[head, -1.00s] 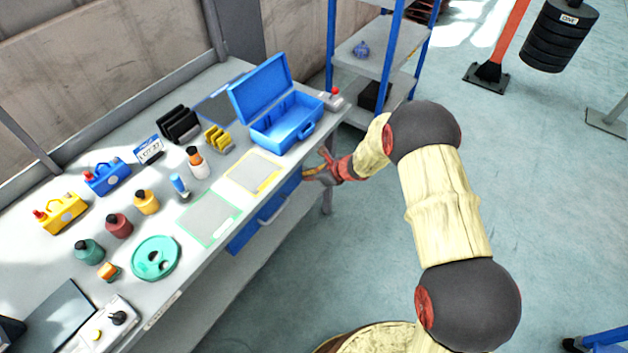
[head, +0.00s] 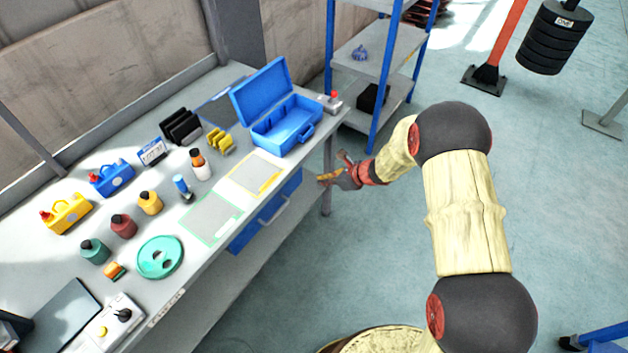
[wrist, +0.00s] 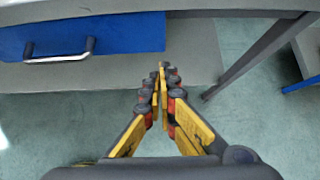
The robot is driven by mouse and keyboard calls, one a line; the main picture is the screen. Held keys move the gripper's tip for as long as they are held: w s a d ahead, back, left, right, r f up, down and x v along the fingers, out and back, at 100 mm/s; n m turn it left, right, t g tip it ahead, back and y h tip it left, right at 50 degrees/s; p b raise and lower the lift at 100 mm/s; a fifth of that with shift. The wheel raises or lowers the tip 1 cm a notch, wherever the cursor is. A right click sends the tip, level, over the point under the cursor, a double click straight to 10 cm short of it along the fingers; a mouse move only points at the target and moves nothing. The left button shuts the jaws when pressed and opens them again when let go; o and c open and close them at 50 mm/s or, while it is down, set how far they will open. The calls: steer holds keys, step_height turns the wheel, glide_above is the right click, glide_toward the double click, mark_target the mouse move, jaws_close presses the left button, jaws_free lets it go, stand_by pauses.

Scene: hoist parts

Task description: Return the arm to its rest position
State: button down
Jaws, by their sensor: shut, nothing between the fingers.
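My gripper (head: 338,176) is just off the workbench's front edge in the head view, near the right end of the blue drawer. In the wrist view its yellow and dark fingers (wrist: 158,85) meet at the tips, and nothing shows between them. My arm bends from the lower right of the head view up to an elbow and then left to the gripper. The gripper looks apart from the bench.
The workbench (head: 225,190) holds an open blue toolbox (head: 285,125), a green round tray (head: 160,257) and several bottles. The blue drawer (wrist: 100,38) sits under its top. A shelf rack (head: 385,50) stands behind.

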steer(key=p+v, duration=0.1)
steer(key=v, duration=0.4)
steer(key=shift+s+d+r, duration=0.15)
steer(key=shift+s+r, duration=0.05)
steer(key=shift+s, duration=0.05)
